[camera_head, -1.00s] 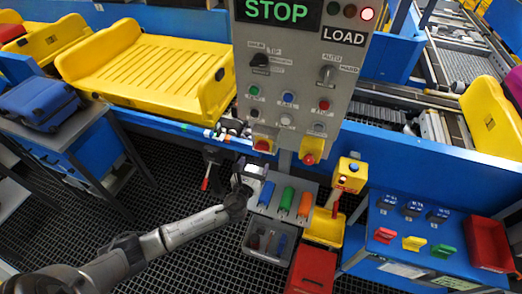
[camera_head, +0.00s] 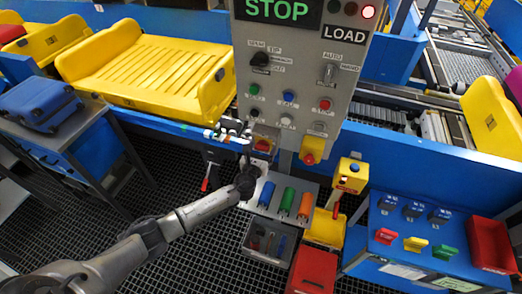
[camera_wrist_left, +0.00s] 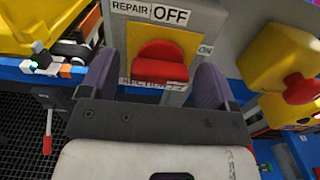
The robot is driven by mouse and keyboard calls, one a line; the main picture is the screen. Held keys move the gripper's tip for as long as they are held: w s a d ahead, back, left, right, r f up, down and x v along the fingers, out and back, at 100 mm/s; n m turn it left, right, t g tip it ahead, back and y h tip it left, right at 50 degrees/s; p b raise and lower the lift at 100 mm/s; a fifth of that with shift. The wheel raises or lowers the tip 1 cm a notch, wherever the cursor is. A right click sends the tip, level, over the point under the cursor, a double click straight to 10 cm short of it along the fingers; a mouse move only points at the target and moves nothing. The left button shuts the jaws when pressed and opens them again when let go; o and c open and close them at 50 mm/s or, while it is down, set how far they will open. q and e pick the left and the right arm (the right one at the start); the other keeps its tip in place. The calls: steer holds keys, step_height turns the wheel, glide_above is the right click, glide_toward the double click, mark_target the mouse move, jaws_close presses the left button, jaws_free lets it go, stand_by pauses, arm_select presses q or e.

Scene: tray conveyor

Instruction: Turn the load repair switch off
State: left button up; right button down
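The load repair switch (camera_head: 262,146) is a red knob on a yellow plate, low on the left of the grey control panel. In the left wrist view the red knob (camera_wrist_left: 160,66) shows close up, its front bar lying roughly level. The label above it reads "REPAIR: OFF", and "ON" stands at its right. I cannot tell which position the knob points to. My left gripper (camera_head: 243,136) is open in front of the switch; its two fingers (camera_wrist_left: 157,80) stand wide apart on either side of the knob, with nothing held. My right gripper is in neither view.
A red mushroom button (camera_head: 312,152) on yellow sits right of the switch, close to my gripper's right side. The panel (camera_head: 300,75) carries other knobs and buttons above. Below are a holder with coloured handles (camera_head: 286,202) and a yellow pendant box (camera_head: 350,176).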

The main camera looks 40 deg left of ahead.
arm_select(q)
steer(key=c, duration=0.9)
steer(key=shift+o, duration=0.2)
steer(key=n+b, duration=0.5)
steer(key=n, duration=0.9)
steer(key=shift+n+b, duration=0.3)
steer(key=shift+n, duration=1.6)
steer(key=shift+b, duration=0.3)
steer(key=o, duration=0.9)
